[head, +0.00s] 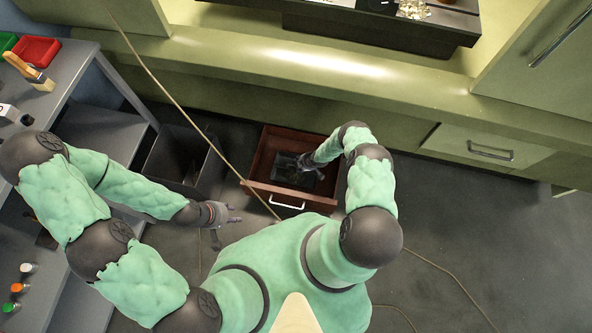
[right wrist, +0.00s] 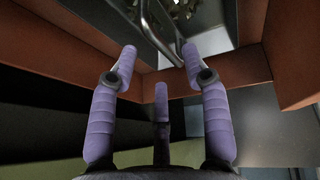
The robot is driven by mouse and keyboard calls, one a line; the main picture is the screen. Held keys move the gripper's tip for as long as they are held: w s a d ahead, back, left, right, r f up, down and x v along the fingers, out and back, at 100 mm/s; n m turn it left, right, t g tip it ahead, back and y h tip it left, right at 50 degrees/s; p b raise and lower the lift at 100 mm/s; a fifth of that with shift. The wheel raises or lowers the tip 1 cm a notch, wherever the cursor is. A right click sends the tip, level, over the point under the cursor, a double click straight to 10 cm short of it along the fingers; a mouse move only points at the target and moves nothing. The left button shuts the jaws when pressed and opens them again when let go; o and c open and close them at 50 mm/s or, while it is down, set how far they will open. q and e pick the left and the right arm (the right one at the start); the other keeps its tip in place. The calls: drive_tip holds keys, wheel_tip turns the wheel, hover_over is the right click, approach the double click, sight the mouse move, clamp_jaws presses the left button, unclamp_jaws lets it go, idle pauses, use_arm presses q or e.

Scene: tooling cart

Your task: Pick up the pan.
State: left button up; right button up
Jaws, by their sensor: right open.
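A dark, roughly square pan (head: 291,171) lies inside an open reddish-brown drawer (head: 262,160), partly covered by my right gripper (head: 307,163). In the right wrist view, a grey metal handle-like bar (right wrist: 152,28) runs between the fingertips of my right gripper (right wrist: 160,58), beyond them or level with them; I cannot tell if they touch. The purple fingers are spread apart and not closed on anything. My left gripper (head: 228,213) is apart from the drawer, to its left, with its fingers apart and empty.
A grey tooling cart (head: 103,124) with a red bin (head: 36,50) and a brush (head: 35,76) stands on the left. A dark open box (head: 183,158) sits left of the drawer. Green cabinets line the back. The floor at right is clear apart from a thin cable.

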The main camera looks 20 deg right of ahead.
drive_tip(key=shift+b+x, duration=2.15)
drive_tip(key=shift+x, duration=0.4)
drive_tip(key=shift+s+f, duration=0.1)
drive_tip(key=shift+s, duration=0.05)
clamp_jaws()
drive_tip(key=shift+d, duration=0.1)
